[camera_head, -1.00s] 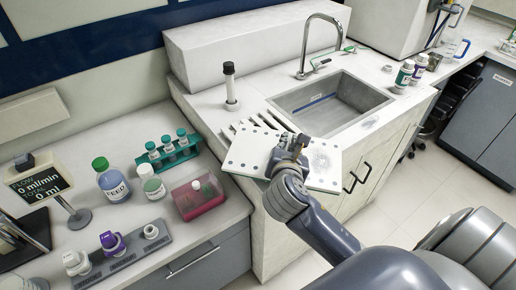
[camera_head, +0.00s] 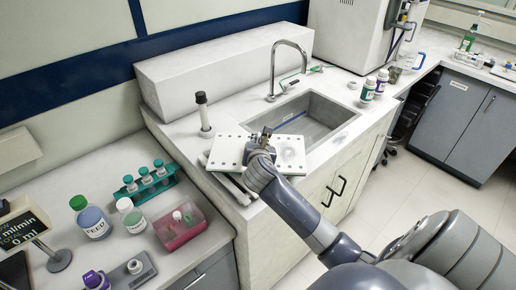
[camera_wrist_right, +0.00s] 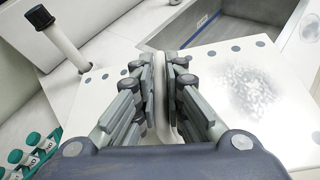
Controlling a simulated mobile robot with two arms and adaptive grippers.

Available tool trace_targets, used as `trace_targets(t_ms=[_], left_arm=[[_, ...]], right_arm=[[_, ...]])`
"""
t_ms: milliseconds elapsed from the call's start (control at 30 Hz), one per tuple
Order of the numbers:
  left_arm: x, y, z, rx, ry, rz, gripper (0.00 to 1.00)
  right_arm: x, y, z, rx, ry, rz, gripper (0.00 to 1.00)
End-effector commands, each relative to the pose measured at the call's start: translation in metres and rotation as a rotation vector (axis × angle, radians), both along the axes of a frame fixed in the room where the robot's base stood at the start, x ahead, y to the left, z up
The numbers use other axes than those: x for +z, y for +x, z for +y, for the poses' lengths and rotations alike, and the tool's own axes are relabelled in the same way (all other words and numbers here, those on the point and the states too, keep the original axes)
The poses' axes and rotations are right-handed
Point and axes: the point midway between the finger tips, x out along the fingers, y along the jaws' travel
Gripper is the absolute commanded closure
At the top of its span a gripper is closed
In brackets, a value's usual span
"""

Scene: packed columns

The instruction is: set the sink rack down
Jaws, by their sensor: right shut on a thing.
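The sink rack (camera_head: 226,153) is a white flat board with grey dots along its edges and a speckled grey patch. In the head view it is over the counter, at the near left corner of the sink (camera_head: 345,108). My right gripper (camera_head: 265,138) is shut on a thin upright white part in the middle of the rack. In the right wrist view the fingers (camera_wrist_right: 160,85) close on that part, and the board (camera_wrist_right: 240,90) spreads to both sides. Whether the board touches the counter cannot be told. My left gripper is not in view.
A black-capped tube (camera_head: 203,112) stands upright on the counter behind the rack. White bars (camera_head: 230,187) show below its near edge. A tap (camera_head: 274,70) stands behind the sink. Bottles, a green-capped tube rack (camera_head: 150,183) and a pink box (camera_head: 180,226) occupy the left bench.

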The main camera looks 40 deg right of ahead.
Motion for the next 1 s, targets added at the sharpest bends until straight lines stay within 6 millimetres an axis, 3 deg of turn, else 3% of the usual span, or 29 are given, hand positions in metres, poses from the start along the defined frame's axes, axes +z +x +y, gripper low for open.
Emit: trace_targets(t_ms=[267,633,667,733,1000], left_arm=[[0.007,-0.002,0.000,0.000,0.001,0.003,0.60],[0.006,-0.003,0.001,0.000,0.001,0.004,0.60],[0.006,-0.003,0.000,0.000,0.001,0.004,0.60],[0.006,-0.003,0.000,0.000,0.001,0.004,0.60],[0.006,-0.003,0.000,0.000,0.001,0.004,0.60]], right_arm=[[-0.031,0.000,0.000,0.000,0.001,0.001,1.00],[-0.036,0.001,0.000,0.001,-0.001,-0.001,1.00],[-0.038,0.000,0.000,0.001,0.000,0.001,0.87],[-0.037,0.000,0.000,0.001,0.000,0.001,0.72],[-0.037,0.000,0.000,0.001,0.000,0.001,0.70]])
